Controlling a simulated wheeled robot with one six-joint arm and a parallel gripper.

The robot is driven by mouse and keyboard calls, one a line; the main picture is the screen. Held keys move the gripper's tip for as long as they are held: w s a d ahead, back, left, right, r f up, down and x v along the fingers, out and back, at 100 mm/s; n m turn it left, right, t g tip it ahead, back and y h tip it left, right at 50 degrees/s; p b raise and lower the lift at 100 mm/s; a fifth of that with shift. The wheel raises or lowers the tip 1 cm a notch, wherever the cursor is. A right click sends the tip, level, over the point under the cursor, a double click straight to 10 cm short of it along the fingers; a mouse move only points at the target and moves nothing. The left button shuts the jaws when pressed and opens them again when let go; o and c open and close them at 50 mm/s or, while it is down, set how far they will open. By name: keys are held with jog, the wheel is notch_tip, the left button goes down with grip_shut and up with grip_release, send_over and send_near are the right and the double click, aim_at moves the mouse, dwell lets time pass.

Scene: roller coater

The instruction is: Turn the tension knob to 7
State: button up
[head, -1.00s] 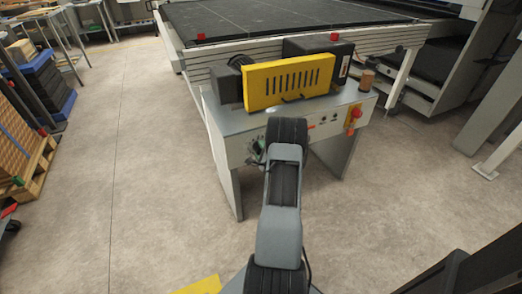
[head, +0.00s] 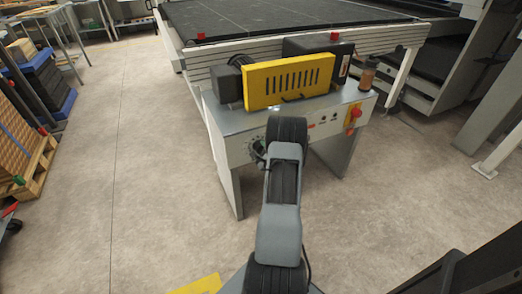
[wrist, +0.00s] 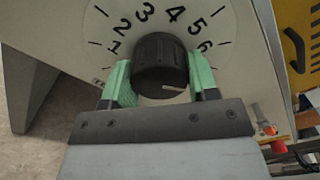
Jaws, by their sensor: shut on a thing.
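The tension knob (wrist: 160,62) is a black round knob on a pale dial plate (wrist: 75,18), seen close in the wrist view. Printed numbers 1 to 6 show around it; the 7 is not visible. A short white mark on the knob's face points right, towards the right finger. My gripper (wrist: 160,82) has green fingers on both sides of the knob and is shut on it. In the head view the dial (head: 257,148) shows on the front of the machine's panel, partly covered by my arm.
The grey control cabinet (head: 232,145) carries a yellow slotted guard (head: 288,82) on top. A red stop button (head: 355,114) sits right of the dial. A jar (head: 367,76) stands on the cabinet's right corner. Open floor lies to the left.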

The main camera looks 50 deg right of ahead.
jog(key=shift+a+f, duration=0.1)
jog(key=o, duration=0.9)
jog(key=shift+o, duration=0.2)
jog(key=p+v, duration=0.2)
jog(key=v, duration=1.1)
jog(key=shift+s, duration=0.4)
jog(key=shift+a+n, duration=0.1)
jog(key=shift+n, duration=0.2)
